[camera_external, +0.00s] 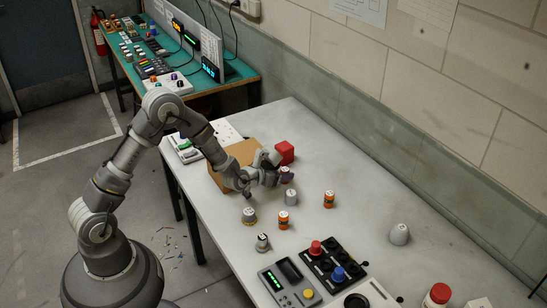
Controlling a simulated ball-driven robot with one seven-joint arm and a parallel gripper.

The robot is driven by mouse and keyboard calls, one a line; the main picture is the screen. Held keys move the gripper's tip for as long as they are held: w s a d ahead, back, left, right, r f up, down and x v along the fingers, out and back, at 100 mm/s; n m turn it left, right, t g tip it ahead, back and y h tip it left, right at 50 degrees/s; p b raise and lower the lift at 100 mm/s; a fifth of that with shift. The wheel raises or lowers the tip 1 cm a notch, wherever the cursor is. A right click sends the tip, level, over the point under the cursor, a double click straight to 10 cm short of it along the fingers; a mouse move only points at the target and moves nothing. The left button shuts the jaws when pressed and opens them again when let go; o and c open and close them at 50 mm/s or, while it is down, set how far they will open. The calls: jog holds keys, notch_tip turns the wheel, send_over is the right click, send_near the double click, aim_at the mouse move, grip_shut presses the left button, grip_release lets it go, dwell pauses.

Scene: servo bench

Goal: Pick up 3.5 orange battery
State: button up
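Two orange cylinders with white tops, which look like batteries, stand upright on the grey-white bench. One orange battery (329,200) is right of my gripper, and another orange battery (284,220) is nearer the front. Their labels are too small to read, so I cannot tell which is 3.5. My gripper (280,170) is low over the bench, close beside a small light-topped cylinder (287,175). That cylinder's side is mostly hidden, and I cannot tell if the gripper touches it. The finger opening is too small to make out.
Grey cylinders (291,197) (249,216) (262,242) stand around the orange ones; a whitish one (399,234) is farther right. A red cube (285,152) and cardboard box (240,153) are close by my gripper. A button panel (290,284) and black tray (335,265) lie in front.

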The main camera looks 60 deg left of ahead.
grip_shut()
